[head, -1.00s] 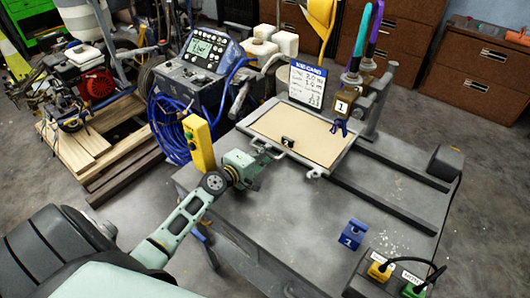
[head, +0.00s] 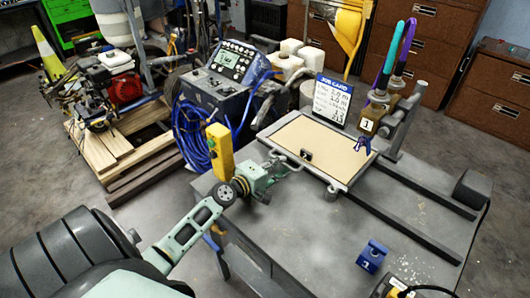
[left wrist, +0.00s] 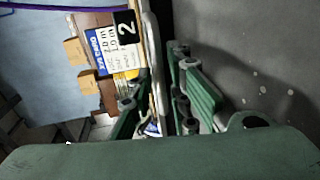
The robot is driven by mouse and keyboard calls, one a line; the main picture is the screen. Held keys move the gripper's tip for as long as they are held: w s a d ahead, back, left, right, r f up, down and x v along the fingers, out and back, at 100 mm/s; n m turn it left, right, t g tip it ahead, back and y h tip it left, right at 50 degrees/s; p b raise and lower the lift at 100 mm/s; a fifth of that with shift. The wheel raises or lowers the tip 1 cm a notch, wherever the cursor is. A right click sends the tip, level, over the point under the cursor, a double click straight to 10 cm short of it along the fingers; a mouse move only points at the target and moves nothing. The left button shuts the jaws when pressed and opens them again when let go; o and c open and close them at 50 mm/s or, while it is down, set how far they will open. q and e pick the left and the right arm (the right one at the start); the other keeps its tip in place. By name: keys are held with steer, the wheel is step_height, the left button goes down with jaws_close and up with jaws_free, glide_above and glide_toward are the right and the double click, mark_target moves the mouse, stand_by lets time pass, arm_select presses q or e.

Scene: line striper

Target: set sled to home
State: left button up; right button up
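The sled (head: 345,187) is a flat tray with a light metal frame and a tan board (head: 318,145). It sits at the back left end of two dark rails (head: 415,225) on the grey table. My left gripper (head: 288,166) is at the frame's front left edge. In the left wrist view its green fingers (left wrist: 158,105) stand apart, with the pale frame edge (left wrist: 153,60) running between them. I cannot tell whether either finger touches it. A small black piece (head: 306,154) stands at the board's front edge. My right gripper is not in view.
A job card (head: 332,100) and a clamp fixture marked 1 (head: 367,124) stand behind the sled. A yellow box (head: 219,150) stands beside my left forearm. A blue block (head: 372,256) sits on the front table area. The table (head: 290,240) between is mostly clear.

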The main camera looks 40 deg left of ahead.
arm_select(q)
steer(key=v, duration=1)
steer(key=shift+s+a, duration=0.15)
steer(key=shift+s, duration=0.05)
